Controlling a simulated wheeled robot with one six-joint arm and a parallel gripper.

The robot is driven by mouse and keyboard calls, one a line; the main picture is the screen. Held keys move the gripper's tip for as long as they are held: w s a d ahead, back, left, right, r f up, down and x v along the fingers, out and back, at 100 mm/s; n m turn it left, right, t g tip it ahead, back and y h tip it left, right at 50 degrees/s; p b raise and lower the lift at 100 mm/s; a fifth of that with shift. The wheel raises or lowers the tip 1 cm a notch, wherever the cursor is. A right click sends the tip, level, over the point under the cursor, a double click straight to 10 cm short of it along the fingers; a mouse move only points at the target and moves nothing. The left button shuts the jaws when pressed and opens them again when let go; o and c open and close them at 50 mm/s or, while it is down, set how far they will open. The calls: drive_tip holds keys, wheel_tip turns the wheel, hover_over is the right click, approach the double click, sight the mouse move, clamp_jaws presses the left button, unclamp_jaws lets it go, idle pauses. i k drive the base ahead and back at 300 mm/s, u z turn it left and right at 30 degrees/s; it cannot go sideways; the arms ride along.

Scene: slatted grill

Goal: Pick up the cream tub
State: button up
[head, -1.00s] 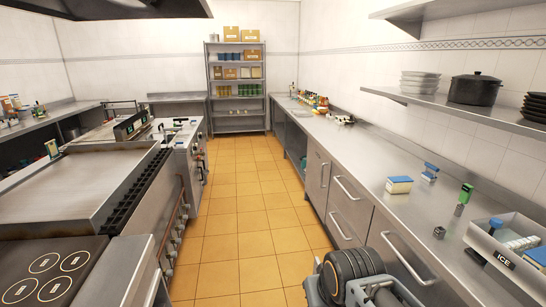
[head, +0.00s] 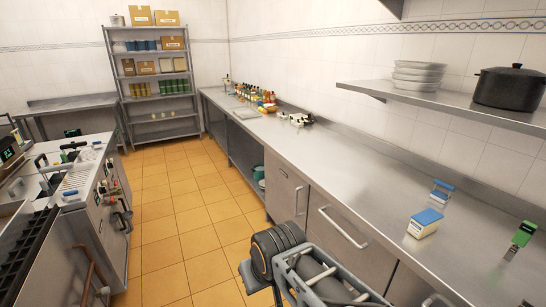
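A small cream-bodied tub with a blue lid (head: 426,224) stands on the steel counter at the right of the head view; it is the thing that best fits the cream tub, though its label is too small to read. My arm shows at the bottom centre, in front of the counter's drawers, with a dark ribbed joint and grey links. It is well to the left of the tub and apart from it. My gripper's fingertips do not show.
A blue-topped item (head: 441,191) stands behind the tub, and a green item (head: 523,234) to its right. The steel counter (head: 340,165) is clear left of the tub. A wall shelf (head: 440,98) holds plates (head: 418,75) and a pot (head: 509,87). The tiled floor (head: 165,205) is open.

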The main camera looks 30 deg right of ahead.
sight(422, 224)
drive_tip(key=i, duration=2.9)
drive_tip(key=z, duration=4.2)
drive_tip(key=i, duration=1)
drive_tip(key=z, duration=0.05)
